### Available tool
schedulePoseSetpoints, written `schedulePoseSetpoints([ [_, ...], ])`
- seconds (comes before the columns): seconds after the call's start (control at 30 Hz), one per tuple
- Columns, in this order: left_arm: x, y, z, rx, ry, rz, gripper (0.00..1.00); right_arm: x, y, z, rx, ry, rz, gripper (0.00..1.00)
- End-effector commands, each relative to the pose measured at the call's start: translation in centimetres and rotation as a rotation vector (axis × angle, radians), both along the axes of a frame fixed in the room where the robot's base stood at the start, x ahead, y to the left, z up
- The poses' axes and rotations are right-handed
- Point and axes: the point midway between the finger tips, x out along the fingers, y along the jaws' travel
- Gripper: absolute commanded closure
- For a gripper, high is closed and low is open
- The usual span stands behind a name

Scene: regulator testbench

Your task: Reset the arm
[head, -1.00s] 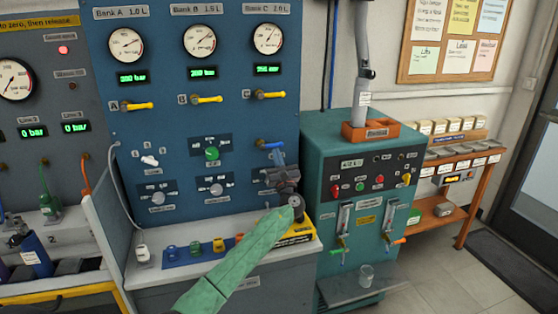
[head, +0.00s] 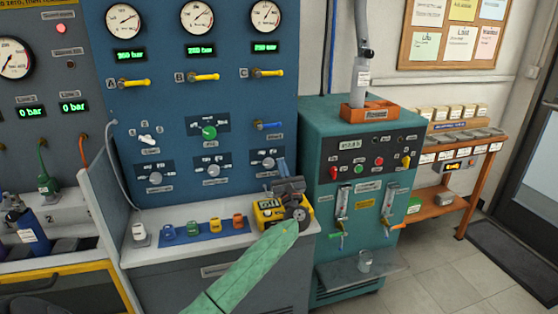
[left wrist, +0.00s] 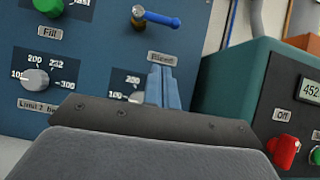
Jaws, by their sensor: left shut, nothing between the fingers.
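My left gripper (head: 281,165) stands in front of the lower right of the blue panel (head: 235,95), with its blue fingers pointing up and closed together. The fingers also show in the left wrist view (left wrist: 162,86), in front of the panel and partly over a dial. Nothing is between them. A blue-handled bleed valve (head: 268,125) is above the fingertips, apart from them. My green left arm (head: 245,262) comes up from the bottom of the head view. My right gripper is not in view.
A yellow meter (head: 268,211) sits on the bench close behind my left wrist. Several coloured pieces stand on a blue mat (head: 180,241) to its left. A teal test cabinet (head: 318,125) stands close on the right. The floor (head: 440,270) at right is open.

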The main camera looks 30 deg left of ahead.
Motion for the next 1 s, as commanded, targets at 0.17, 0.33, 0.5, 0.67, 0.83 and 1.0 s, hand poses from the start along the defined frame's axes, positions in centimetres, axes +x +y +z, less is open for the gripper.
schedulePoseSetpoints([
  [0.17, -0.8, -0.9, -0.9, 0.001, 0.001, 0.001, 1.0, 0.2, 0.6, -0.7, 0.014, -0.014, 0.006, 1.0],
  [0.33, -1.1, -1.2, -1.0, 0.0, -0.001, 0.001, 1.0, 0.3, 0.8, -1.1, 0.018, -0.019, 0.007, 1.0],
  [0.5, -1.0, -1.2, -1.0, -0.016, -0.02, -0.016, 1.0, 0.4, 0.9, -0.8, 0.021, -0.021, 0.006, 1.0],
  [0.67, -1.3, -0.9, -1.1, -0.102, -0.125, -0.082, 1.0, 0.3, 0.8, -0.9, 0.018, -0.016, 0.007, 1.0],
  [0.83, -1.8, 0.3, -2.2, -0.326, -0.305, -0.173, 1.0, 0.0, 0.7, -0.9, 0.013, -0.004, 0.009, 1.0],
  [1.0, -2.7, 1.0, -3.0, -0.66, -0.546, -0.274, 1.0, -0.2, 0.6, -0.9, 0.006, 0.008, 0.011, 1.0],
])
